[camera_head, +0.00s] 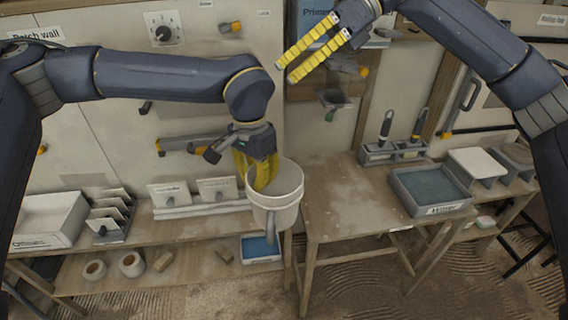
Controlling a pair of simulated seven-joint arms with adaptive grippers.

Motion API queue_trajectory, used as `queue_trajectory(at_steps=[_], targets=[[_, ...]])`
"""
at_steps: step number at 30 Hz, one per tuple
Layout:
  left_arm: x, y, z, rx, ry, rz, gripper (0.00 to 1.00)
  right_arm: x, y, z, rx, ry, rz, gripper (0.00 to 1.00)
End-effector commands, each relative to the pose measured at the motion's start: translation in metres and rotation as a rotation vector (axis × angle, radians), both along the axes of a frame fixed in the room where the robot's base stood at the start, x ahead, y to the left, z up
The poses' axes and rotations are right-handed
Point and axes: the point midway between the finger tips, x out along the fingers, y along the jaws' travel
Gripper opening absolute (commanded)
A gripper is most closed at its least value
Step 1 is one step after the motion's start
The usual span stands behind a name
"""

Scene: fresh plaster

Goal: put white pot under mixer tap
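The white pot (287,190) is a bucket-like vessel with a grey handle on its lower front. It is upright, in front of the gap between the left bench and the middle table, and appears held off the surfaces. My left gripper (258,174) has its yellow fingers at the pot's left rim and appears shut on the wall. The fingertips are partly hidden. A grey funnel-shaped fixture with a green spout (331,101), probably the mixer tap, is on the back wall above and right of the pot. My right gripper (286,72) is open and empty, high above the pot.
The middle table (345,210) has a clear top on its left. A grey tray with blue contents (403,195) and a tool holder (378,155) stand at its right. The left bench (190,229) holds several cards and a white box (68,232).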

Motion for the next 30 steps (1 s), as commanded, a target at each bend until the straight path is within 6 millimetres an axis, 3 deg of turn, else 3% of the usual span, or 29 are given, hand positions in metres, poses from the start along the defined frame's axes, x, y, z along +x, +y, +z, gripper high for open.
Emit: queue_trajectory(at_steps=[4,11,14,21,30], targets=[[0.0,0.0,0.0,0.0,0.0,0.0,0.0,-0.033,-0.004,-0.01,-0.182,-0.074,0.097,0.32],[0.0,0.0,0.0,0.0,0.0,0.0,0.0,-0.063,-0.02,-0.024,-0.398,-0.141,0.193,0.32],[0.0,0.0,0.0,0.0,0.0,0.0,0.0,-0.078,-0.024,-0.04,-0.506,-0.213,0.284,0.32],[0.0,0.0,0.0,0.0,0.0,0.0,0.0,-0.092,-0.011,-0.083,-0.627,-0.462,0.573,0.32],[0.0,0.0,0.0,0.0,0.0,0.0,0.0,-0.104,0.005,-0.119,-0.717,-0.725,0.912,0.32]])
